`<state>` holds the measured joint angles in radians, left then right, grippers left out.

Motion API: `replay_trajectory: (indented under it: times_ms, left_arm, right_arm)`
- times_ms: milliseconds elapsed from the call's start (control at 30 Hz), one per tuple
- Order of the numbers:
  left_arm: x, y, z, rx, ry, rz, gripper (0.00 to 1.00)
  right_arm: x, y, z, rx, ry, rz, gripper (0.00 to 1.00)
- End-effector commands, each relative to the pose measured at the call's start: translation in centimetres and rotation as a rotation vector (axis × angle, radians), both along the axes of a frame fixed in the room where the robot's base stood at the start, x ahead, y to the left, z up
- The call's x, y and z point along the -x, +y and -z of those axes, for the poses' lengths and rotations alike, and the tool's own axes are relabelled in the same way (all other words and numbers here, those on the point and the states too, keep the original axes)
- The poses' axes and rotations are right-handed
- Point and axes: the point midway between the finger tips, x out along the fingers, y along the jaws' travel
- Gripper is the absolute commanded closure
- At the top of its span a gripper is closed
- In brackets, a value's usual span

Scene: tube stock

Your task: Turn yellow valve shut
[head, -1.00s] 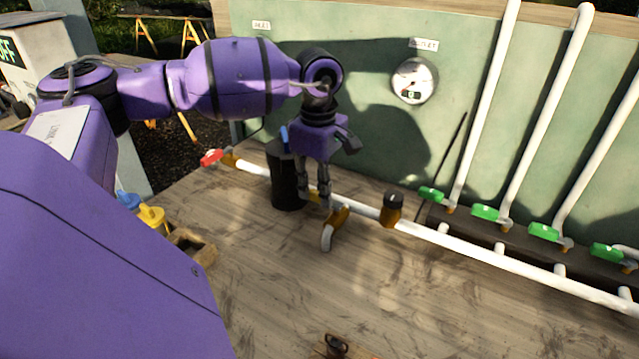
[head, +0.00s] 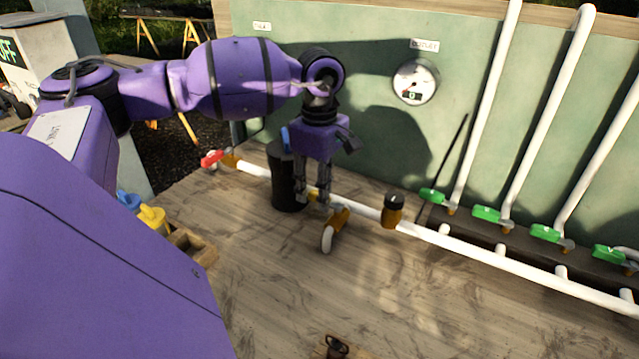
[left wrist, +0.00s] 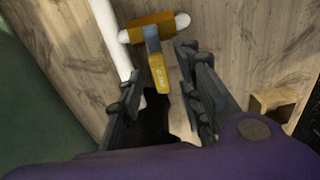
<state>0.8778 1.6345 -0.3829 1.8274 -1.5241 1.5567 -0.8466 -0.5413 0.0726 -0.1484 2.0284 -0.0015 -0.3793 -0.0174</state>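The yellow valve sits on the white pipe. Its brass-coloured body (head: 340,217) shows just right of my left fingertips in the head view. In the left wrist view its flat yellow handle (left wrist: 160,79) sticks out from the orange-brown body (left wrist: 152,27), toward the camera. My left gripper (head: 312,200) points down at the valve from above. In the left wrist view its two fingers (left wrist: 160,62) stand apart with the handle in the gap between them. I see no clear contact. The head view mostly hides the handle behind the fingers. My right gripper is not in view.
A red-handled valve (head: 212,159) is at the pipe's left end. Several green-handled valves, one here (head: 486,213), stand at right under upright white pipes. A black cylinder (head: 285,180) stands behind my gripper. A gauge (head: 415,82) is on the green panel. The front tabletop is mostly clear.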

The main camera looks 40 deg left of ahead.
Motion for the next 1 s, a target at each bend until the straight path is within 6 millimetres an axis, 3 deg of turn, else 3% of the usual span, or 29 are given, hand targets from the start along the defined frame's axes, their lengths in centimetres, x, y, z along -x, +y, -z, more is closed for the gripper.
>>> replay_trajectory:
  times_ms: [600,1000]
  left_arm:
    - [-0.1,0.0,-10.8,0.001,-0.005,0.001,0.67]
    - [0.0,0.0,-11.9,0.0,-0.002,0.0,0.67]
  right_arm:
    - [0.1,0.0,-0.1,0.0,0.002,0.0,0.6]
    - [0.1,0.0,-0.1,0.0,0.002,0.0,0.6]
